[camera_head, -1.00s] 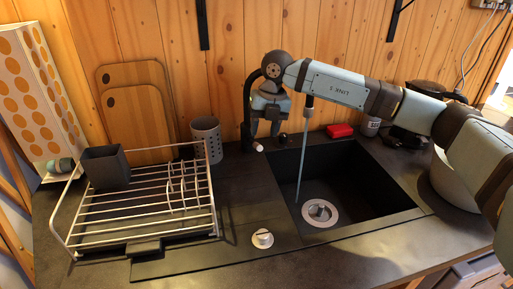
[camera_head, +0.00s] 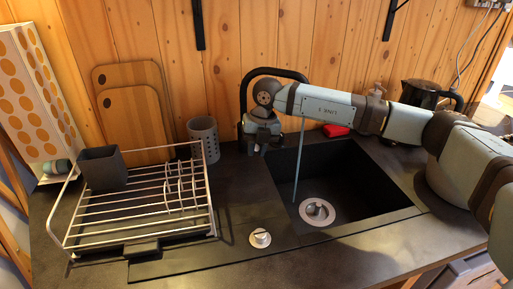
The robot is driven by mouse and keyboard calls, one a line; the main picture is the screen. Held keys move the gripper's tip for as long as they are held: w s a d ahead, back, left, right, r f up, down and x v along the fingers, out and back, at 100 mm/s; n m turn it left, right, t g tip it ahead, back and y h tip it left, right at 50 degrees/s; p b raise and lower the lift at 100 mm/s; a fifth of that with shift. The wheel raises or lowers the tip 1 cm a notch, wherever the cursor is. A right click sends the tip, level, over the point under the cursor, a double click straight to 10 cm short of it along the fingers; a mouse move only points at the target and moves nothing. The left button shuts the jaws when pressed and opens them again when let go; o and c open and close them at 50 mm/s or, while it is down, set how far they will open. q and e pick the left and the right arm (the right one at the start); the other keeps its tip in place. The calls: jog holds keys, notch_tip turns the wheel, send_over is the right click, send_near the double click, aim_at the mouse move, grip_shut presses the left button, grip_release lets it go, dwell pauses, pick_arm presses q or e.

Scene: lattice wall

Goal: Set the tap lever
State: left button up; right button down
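The black tap (camera_head: 283,71) stands behind the sink, its arched spout partly hidden by my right arm. A thin stream of water (camera_head: 298,165) falls into the sink. My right gripper (camera_head: 259,146) points down at the tap's base, close to the back left corner of the sink. The tap lever is not clearly visible; the gripper and wrist cover that area. Whether the fingers touch the lever, or are open or shut, I cannot tell. My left gripper is not in view.
The black sink (camera_head: 382,205) has a round drain (camera_head: 317,211). A wire dish rack (camera_head: 140,205) with a dark cup (camera_head: 102,168) stands left. A grey perforated holder (camera_head: 205,138) is near the gripper. A red item (camera_head: 336,130) lies behind the sink. Cutting boards (camera_head: 130,105) lean on the wall.

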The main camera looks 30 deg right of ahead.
jog(key=shift+s+a+f+t+b, duration=0.1)
jog(key=shift+s+f+t+b, duration=0.1)
jog(key=shift+f+t+b, duration=0.45)
jog(key=shift+s+f+t+b, duration=0.2)
jog(key=shift+f+b, duration=0.6)
jog(key=shift+b, duration=0.5)
jog(key=shift+s+a+f+t+b, duration=0.1)
jog(key=shift+s+f+t+b, duration=0.1)
jog(key=shift+f+t+b, duration=0.45)
jog(key=f+b, duration=0.1)
jog(key=b, duration=0.2)
jog(key=shift+s+f+t+h+b, duration=0.15)
jog(key=shift+f+t+h+b, duration=0.05)
jog(key=shift+t+h+b, duration=0.2)
jog(key=c, duration=1)
grip_release()
jog(key=shift+c, duration=0.2)
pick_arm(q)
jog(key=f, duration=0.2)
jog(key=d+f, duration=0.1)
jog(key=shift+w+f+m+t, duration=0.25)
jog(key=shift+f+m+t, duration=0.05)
pick_arm(e)
jog(key=shift+r, duration=0.1)
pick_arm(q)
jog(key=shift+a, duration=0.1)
